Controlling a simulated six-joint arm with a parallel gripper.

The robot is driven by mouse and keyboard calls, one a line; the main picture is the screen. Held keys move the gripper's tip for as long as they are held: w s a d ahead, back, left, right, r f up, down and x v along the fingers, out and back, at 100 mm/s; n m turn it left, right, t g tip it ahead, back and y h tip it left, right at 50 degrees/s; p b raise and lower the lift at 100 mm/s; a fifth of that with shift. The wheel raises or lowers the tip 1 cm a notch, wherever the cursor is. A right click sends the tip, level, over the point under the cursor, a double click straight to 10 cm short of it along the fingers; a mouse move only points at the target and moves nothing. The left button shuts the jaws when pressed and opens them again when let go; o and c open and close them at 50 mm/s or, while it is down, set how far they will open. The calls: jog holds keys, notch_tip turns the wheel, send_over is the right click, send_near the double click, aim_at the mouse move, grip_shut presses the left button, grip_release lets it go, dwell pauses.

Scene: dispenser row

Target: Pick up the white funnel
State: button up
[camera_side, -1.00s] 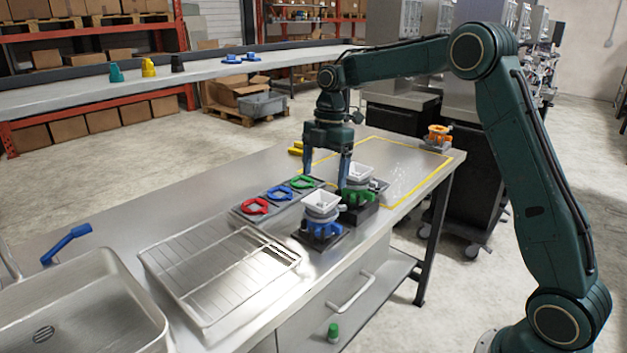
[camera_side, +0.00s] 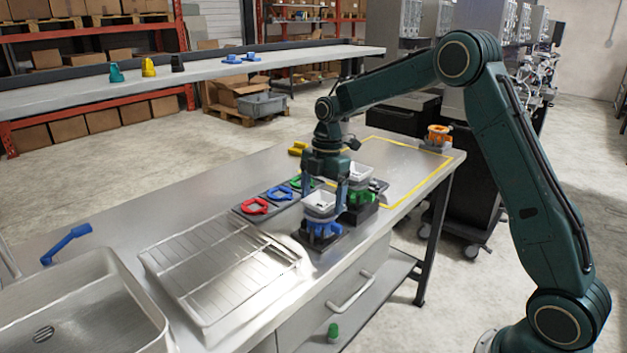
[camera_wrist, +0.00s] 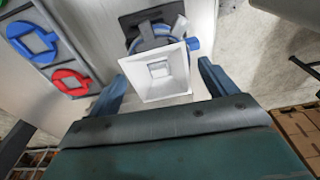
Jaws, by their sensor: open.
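A white square funnel (camera_side: 319,204) sits upright on top of the blue dispenser (camera_side: 322,231) near the front edge of the table. My gripper (camera_side: 324,199) is open and points down at this funnel, with a blue finger on either side of it. In the wrist view the funnel (camera_wrist: 158,72) shows its square mouth between the fingertips of my gripper (camera_wrist: 162,70). I cannot tell whether a finger touches it. A second white funnel (camera_side: 359,173) sits on the green dispenser (camera_side: 359,195) just behind, partly hidden by my gripper.
A dark holder with red (camera_side: 255,206), blue (camera_side: 279,193) and green rings lies left of the dispensers. A wire rack (camera_side: 215,270) and a sink (camera_side: 85,300) are farther left. An orange dispenser (camera_side: 438,135) stands at the far right corner. The yellow-outlined area is mostly clear.

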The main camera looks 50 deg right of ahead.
dwell(0.3)
jog(key=c, duration=1)
jog(key=shift+r, duration=5.05)
jog(key=shift+r, duration=0.1)
jog(key=shift+r, duration=1.6)
